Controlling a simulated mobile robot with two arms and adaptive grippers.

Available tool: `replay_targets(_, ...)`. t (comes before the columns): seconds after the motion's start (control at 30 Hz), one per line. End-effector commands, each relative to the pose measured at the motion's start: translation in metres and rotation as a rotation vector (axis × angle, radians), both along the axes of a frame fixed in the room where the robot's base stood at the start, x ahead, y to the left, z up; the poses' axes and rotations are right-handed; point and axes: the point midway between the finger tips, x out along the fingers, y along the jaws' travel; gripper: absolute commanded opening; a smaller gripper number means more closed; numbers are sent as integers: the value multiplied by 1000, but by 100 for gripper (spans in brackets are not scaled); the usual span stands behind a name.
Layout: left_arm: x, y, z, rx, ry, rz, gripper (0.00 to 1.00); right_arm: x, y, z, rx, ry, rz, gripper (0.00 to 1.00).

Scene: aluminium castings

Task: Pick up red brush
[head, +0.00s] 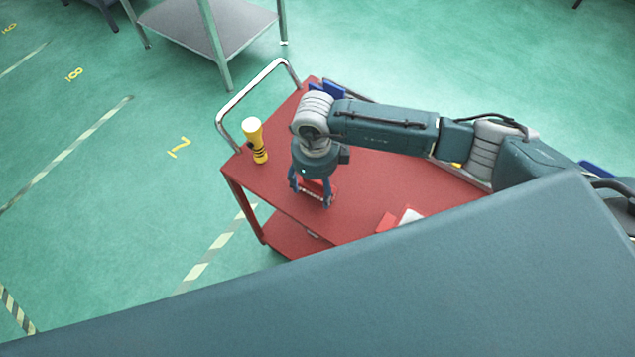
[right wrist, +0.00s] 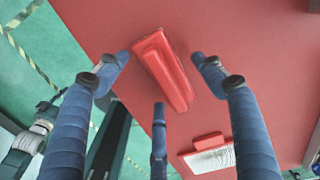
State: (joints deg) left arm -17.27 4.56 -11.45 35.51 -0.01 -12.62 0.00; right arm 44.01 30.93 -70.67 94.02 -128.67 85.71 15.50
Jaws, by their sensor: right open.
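The red brush (right wrist: 163,68) is a long red block lying on the red cart top (head: 375,180). In the right wrist view it lies between my spread fingers, with gaps on both sides. In the head view the red brush (head: 318,187) shows partly between the fingers, with a pale strip along its edge. My right gripper (head: 311,197) points down over it, open and empty; its fingers also show in the right wrist view (right wrist: 166,62). My left gripper is not in view.
A red and white item (head: 408,216) lies nearer on the cart. A blue item (head: 330,88) is behind my wrist. A grey table (head: 190,22) stands beyond.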

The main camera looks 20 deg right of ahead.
Motion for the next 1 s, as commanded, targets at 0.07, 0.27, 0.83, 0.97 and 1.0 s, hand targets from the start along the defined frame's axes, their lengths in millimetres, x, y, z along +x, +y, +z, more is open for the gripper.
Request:
replay_targets(0.07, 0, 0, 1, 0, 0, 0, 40, 0, 0, -2, -1, -1, 0, 68)
replay_targets(0.27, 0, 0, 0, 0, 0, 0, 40, 0, 0, -3, 0, -1, 0, 62)
replay_targets(0.83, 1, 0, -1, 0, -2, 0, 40, 1, 0, 0, 1, -2, 0, 17)
replay_targets(0.97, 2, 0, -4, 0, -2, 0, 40, 2, 0, 10, 1, -4, 0, 17)
replay_targets(1.0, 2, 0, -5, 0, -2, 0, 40, 2, 1, 15, 2, -5, 0, 17)
